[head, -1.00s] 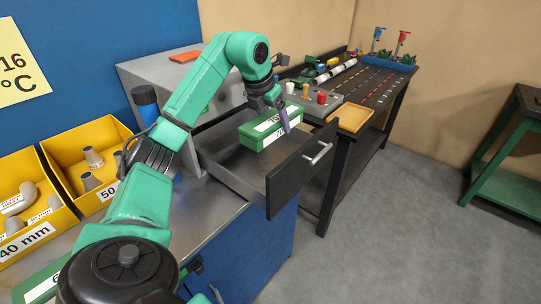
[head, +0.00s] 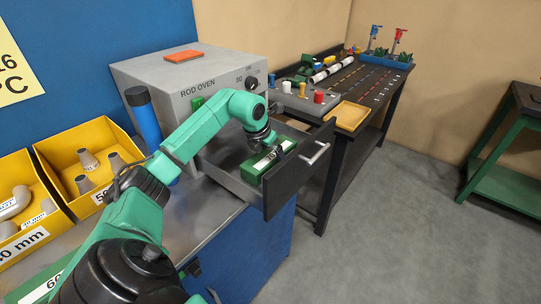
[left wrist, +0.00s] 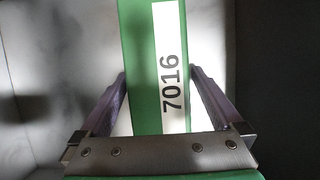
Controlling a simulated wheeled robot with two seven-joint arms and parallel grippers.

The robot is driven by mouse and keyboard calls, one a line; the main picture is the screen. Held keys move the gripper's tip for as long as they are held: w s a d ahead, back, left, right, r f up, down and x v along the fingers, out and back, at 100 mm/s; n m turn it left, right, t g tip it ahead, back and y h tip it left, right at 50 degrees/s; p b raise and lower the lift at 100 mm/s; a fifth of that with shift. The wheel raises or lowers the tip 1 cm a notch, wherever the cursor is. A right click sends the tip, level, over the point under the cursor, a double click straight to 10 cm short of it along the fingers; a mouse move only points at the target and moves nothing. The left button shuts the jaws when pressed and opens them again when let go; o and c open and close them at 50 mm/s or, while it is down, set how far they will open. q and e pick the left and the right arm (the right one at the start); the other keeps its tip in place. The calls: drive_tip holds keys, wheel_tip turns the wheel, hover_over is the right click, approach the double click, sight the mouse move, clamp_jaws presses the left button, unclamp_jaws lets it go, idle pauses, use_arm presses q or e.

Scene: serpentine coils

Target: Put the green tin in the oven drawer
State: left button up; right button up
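The green tin (head: 257,163), with a white label, is low inside the pulled-out oven drawer (head: 288,180). Whether it rests on the drawer floor is hidden. My left gripper (head: 272,150) reaches down over the tin from above. In the left wrist view the tin (left wrist: 146,60) runs between the two fingers of the left gripper (left wrist: 159,75), its label reading 7016. The fingertips lie against its two long sides, so the gripper looks shut on it. My right gripper is not in view.
The rod oven (head: 190,75) stands behind the drawer, an orange-red item (head: 184,56) on top. A blue cylinder (head: 146,118) stands left of it. Yellow bins (head: 95,160) with grey parts are at left. A dark bench (head: 365,95) with a wooden tray (head: 349,116) is beyond the drawer.

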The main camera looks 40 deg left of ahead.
use_arm(q)
drive_tip(key=shift+r, duration=0.3)
drive_tip(key=b+v, duration=0.1)
drive_tip(key=v, duration=1)
drive_tip(key=shift+r, duration=0.2)
drive_tip(key=shift+s, duration=0.1)
